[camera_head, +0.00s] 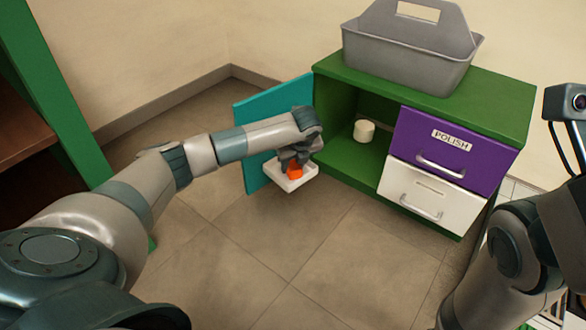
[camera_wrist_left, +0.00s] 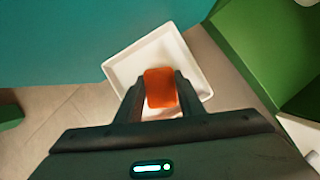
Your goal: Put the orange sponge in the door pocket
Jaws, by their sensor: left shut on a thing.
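The orange sponge (camera_head: 295,172) is between the fingers of my left gripper (camera_head: 292,160), which is shut on it. The sponge also shows in the left wrist view (camera_wrist_left: 160,87), gripped from both sides. The door pocket (camera_head: 298,184) is a white open tray on the teal door (camera_head: 254,112), which stands open. In the left wrist view the pocket (camera_wrist_left: 125,72) lies around and below the sponge. I cannot tell whether the sponge touches the pocket floor. My right arm shows at the right edge of the head view, but its gripper is out of view.
The green cabinet (camera_head: 492,88) has an open compartment with a white roll-like object (camera_head: 364,131). Beside it are a purple drawer (camera_head: 438,150) labelled POLISH and a white drawer (camera_head: 424,193), both closed. A grey caddy (camera_head: 400,58) stands on top. The floor in front is clear.

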